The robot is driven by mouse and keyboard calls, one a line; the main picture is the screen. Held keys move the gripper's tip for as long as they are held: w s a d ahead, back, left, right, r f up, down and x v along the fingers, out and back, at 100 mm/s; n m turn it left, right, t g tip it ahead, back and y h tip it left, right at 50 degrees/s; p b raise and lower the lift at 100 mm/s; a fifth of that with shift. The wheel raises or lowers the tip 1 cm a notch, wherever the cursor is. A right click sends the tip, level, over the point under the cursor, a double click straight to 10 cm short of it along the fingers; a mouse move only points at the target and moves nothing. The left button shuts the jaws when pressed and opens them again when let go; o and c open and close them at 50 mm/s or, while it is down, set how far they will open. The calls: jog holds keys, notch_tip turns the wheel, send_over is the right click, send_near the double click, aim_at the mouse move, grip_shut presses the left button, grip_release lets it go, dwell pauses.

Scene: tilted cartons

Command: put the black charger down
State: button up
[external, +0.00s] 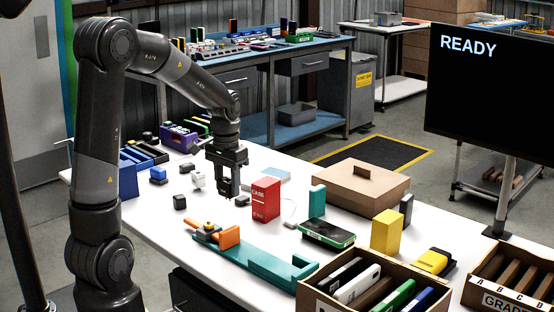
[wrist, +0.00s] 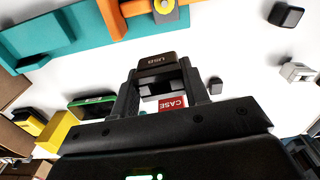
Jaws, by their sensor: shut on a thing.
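The black charger, marked USB (wrist: 156,62), is between my gripper's fingertips in the wrist view. My gripper (wrist: 153,82) is shut on it. In the external view my gripper (external: 228,190) points down over the white table, left of the red CASE box (external: 265,198). There the charger is hard to tell from the dark fingers. I cannot tell whether it touches the table. The red box also shows in the wrist view (wrist: 172,103), behind the fingers.
A small dark piece (external: 241,200) lies close beside my gripper. A black cube (external: 180,202) and a white block (external: 197,180) stand to its left. A teal fixture (external: 255,258) lies in front. An open carton (external: 345,292) stands at the front right.

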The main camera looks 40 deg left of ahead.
jog(key=shift+d+r, duration=0.25)
jog(key=shift+d, duration=0.15)
jog(key=w+a+r, duration=0.1)
jog(key=w+a, duration=0.2)
jog(key=w, duration=0.8)
jog(key=w+a+r, duration=0.2)
jog(key=w+a, duration=0.1)
jog(key=w, duration=0.7)
jog(key=shift+m, duration=0.4)
jog(key=w+a+f, duration=0.1)
jog(key=a+f, duration=0.1)
jog(key=a, duration=0.1)
jog(key=w+a+f, duration=0.1)
jog(key=a+f, duration=0.2)
jog(key=a, duration=0.1)
jog(key=w+a+f, duration=0.1)
jog(key=a+f, duration=0.1)
jog(key=a, duration=0.2)
jog(key=shift+f, duration=2.2)
jog(key=o, duration=1)
jog(key=shift+f, duration=0.1)
notch_tip(320, 180, up, 12)
jog(key=shift+s+r, duration=0.1)
jog(key=shift+r, duration=0.15)
